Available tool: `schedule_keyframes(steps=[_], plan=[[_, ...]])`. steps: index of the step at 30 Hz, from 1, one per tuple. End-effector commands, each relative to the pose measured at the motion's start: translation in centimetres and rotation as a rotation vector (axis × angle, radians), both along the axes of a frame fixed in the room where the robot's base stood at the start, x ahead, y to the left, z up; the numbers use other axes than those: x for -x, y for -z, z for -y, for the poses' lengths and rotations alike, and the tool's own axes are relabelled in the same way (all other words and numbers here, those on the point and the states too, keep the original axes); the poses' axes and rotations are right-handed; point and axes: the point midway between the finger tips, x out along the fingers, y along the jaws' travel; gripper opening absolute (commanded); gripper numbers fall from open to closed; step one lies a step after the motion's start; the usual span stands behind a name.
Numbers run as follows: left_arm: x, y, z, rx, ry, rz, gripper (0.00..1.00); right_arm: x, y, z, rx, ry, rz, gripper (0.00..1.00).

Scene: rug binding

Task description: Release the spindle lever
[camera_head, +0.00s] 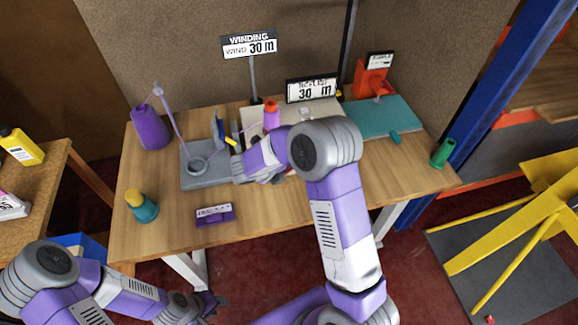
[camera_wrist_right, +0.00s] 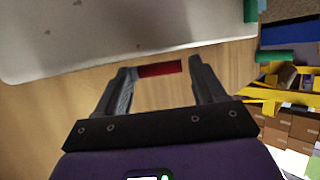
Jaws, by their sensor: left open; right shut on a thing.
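The grey spindle winder (camera_head: 190,180) stands at the left of the wooden table, with a round ring on its base. A small yellow-tipped piece (camera_head: 231,141) sticks up at its right side; I cannot tell if it is the spindle lever. My right gripper (camera_head: 240,169) is beside the winder's right edge, partly hidden by its own wrist. My left gripper (camera_head: 213,303) is open and empty, low in front of the table.
A purple canister (camera_head: 150,128) with a thin arm, a teal bottle with yellow cap (camera_head: 142,206) and a purple label block (camera_head: 214,215) surround the winder. An orange-topped purple spool (camera_head: 271,114) stands behind my right arm. A green tube (camera_head: 442,153) is at the right edge.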

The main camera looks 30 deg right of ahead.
Motion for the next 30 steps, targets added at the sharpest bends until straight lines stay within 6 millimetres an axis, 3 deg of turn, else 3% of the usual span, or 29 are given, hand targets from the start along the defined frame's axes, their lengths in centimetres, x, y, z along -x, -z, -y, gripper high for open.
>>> schedule_keyframes(steps=[7,15,30], plan=[[0.0,-0.3,0.0,0.0,0.0,0.0,0.42,-0.3,0.1,-1.2,0.232,-0.003,-0.057,0.39],[0.0,0.7,0.0,0.0,0.0,0.0,0.42,-0.5,0.3,-2.1,0.455,0.001,-0.11,0.39],[0.0,2.2,0.0,0.0,0.0,0.0,0.42,-0.6,0.5,-2.9,0.667,0.004,-0.163,0.39]])
